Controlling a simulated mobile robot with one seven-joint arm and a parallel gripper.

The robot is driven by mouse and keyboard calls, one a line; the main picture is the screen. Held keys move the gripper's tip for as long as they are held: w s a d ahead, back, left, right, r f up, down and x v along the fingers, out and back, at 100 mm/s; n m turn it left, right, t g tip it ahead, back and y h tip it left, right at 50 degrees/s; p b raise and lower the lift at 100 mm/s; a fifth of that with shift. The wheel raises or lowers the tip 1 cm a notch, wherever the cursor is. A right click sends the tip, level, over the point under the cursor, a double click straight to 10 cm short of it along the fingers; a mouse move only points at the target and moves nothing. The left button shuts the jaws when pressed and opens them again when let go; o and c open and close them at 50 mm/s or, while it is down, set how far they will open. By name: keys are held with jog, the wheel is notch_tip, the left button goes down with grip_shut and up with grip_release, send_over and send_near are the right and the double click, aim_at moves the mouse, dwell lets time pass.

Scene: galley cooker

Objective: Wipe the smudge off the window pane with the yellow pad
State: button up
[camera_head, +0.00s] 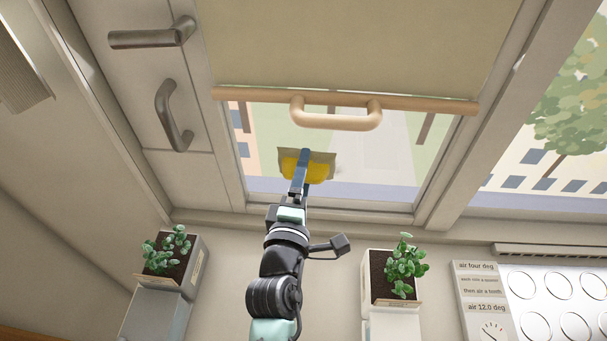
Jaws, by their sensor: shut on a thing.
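The yellow pad (318,173) with its beige plate is at the lower part of the window pane (400,165), left of its middle. My gripper (302,165) is shut on the pad, and its fingers cover part of the pad's left side. The pad appears at or close to the pane; I cannot tell whether it touches the glass. I cannot make out a distinct smudge; a pale greyish area (374,150) shows right of the pad, but it may be part of the view outside.
A beige blind (350,45) covers the upper window, with a wooden bar (440,104) and handle (337,122) just above the pad. Potted plants (172,252) (404,265) stand below on both sides. A cupboard with grey handles (174,117) is at left.

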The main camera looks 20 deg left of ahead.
jog(key=shift+w+a, duration=0.1)
jog(key=shift+w, duration=0.4)
dwell(1.0)
jog(key=shift+r, duration=0.1)
